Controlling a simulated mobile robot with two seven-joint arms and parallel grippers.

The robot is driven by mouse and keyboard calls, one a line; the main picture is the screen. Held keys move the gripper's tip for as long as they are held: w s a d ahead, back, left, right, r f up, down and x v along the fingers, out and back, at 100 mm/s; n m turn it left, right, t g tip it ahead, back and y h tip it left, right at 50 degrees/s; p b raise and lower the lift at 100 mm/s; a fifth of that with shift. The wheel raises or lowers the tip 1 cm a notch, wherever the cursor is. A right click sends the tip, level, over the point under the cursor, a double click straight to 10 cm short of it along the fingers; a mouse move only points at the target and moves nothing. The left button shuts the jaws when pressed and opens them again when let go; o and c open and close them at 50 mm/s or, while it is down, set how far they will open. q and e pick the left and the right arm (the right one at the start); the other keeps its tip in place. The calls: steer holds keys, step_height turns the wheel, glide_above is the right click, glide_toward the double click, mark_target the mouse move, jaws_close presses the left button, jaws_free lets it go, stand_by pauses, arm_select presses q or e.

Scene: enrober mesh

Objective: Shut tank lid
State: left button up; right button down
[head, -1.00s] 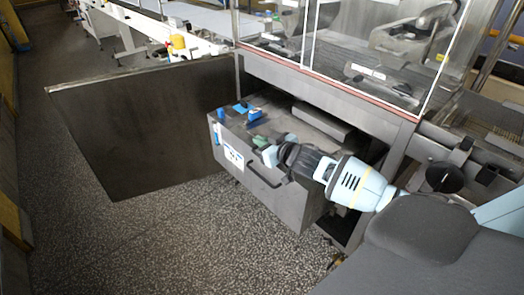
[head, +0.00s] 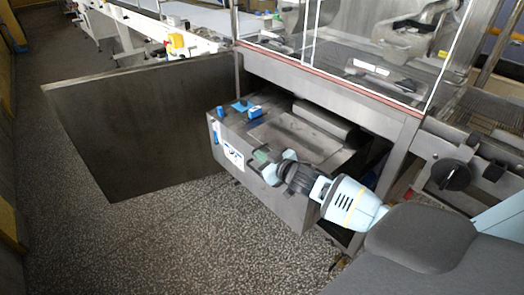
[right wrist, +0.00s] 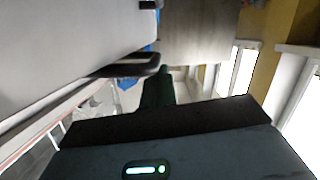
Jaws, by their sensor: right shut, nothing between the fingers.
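The tank (head: 260,195) is a grey metal box low under the machine, with a label on its front wall. A flat grey panel (head: 295,140), likely its lid, lies on its top. I cannot tell whether it is fully down. My right gripper (head: 262,157) is shut and empty at the tank's upper front edge. Its green fingertips (right wrist: 160,90) show in the right wrist view, close to a black handle (right wrist: 125,68) on a pale grey surface. The arm hides part of the tank's front and top. My left gripper is not in view.
Small blue items (head: 240,107) sit on the tank's left top. A rounded grey bar (head: 325,120) lies behind the panel. A large dark metal door (head: 140,130) stands open at left. Clear-walled machinery (head: 370,50) rises behind. The speckled floor (head: 190,240) in front is clear.

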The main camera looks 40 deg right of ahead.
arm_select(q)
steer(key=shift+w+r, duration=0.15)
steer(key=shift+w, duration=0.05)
arm_select(e)
steer(key=shift+s+f, duration=0.1)
steer(key=shift+f, duration=0.2)
